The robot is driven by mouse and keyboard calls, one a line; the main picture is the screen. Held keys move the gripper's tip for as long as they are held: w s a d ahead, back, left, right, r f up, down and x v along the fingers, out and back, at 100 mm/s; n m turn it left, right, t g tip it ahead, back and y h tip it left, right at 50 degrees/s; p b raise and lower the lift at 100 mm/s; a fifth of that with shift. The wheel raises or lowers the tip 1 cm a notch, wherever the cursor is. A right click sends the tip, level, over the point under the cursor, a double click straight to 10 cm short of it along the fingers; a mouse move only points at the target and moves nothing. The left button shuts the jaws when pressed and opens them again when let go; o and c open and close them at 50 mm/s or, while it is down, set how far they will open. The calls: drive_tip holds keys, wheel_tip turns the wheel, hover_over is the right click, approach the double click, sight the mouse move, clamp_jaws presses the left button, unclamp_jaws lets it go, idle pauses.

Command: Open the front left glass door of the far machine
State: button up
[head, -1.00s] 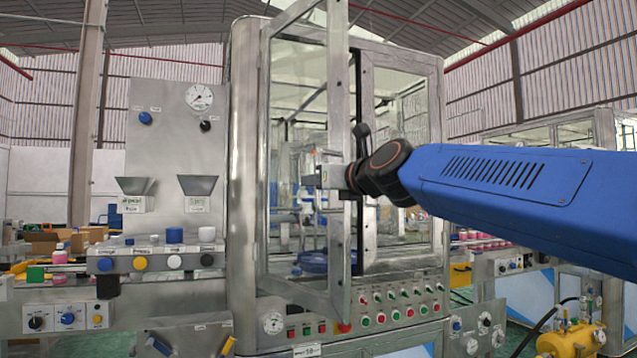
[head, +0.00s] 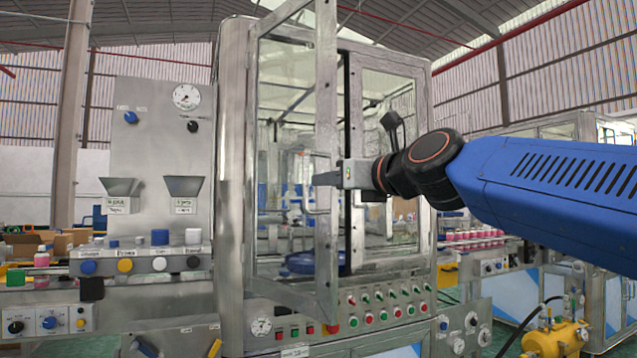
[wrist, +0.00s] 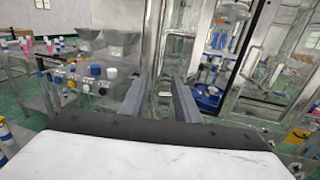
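The front left glass door (head: 285,110) of the tall machine (head: 232,180) stands ajar, its free edge swung out towards me in the head view. Its metal handle (head: 309,196) is on the free-edge frame. My gripper (head: 326,179) is at handle height, its fingers pointing left across that frame near the handle. In the wrist view my gripper (wrist: 160,92) shows two fingers apart, with a clear gap and nothing visibly clamped. I cannot tell whether the fingers touch the door or handle. The right door panel (head: 390,150) is beside the opening.
A panel with hoppers (head: 122,188) and coloured knobs stands left of the machine. A row of buttons (head: 385,305) runs below the doors. A blue round part (head: 300,262) sits inside. A yellow tank (head: 556,340) stands on the floor at right.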

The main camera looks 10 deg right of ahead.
drive_tip(key=v, duration=0.7)
drive_tip(key=shift+d, duration=0.1)
